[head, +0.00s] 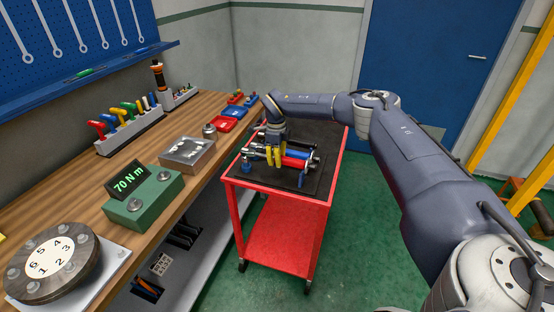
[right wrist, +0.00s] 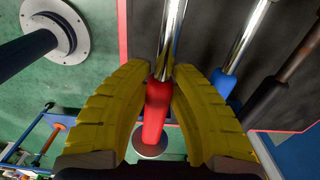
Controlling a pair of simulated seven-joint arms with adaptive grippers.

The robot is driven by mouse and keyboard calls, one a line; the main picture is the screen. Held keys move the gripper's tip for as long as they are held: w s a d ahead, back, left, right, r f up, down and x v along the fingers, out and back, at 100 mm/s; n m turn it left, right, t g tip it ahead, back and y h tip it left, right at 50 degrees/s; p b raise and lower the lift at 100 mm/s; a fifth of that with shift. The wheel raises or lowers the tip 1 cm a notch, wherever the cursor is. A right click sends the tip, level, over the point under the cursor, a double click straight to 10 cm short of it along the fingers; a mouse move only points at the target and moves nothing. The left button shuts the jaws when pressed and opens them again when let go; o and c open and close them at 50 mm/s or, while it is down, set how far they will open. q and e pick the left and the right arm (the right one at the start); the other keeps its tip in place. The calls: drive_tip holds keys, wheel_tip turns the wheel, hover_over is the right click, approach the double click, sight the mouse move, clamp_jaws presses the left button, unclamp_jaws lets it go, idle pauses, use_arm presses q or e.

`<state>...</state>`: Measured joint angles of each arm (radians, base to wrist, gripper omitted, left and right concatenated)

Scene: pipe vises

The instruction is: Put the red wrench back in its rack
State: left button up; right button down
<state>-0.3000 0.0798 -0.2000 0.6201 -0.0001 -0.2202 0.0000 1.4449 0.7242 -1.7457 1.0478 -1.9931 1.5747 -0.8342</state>
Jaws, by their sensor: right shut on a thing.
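The red wrench has a red handle and a chrome shaft. Its handle (right wrist: 156,108) is between the yellow fingers of my right gripper (right wrist: 163,85) in the right wrist view, with the shaft running up the picture. In the head view the red handle (head: 295,163) shows beside my right gripper (head: 274,156), over the cart's dark top. I cannot tell whether the wrench touches what is below it. A blue-handled wrench (right wrist: 223,84) and a black-handled one (right wrist: 264,103) lie alongside, apart from the fingers. I cannot tell for certain which holder is its rack. My left gripper is not in view.
The red cart (head: 268,186) stands right of the wooden bench (head: 68,189). The bench holds a grey rack of coloured-handled tools (head: 130,133), a green box with a "70 N m" display (head: 142,200), a numbered dial (head: 52,262) and red and blue trays. Green floor is clear around the cart.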

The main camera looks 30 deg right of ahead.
drive_tip(key=shift+f, duration=1.6)
idle(1.9)
drive_tip(key=c, duration=1.2)
unclamp_jaws()
drive_tip(key=shift+o, duration=0.2)
wheel_tip(320, 180, up, 12)
drive_tip(key=shift+w+a, duration=0.1)
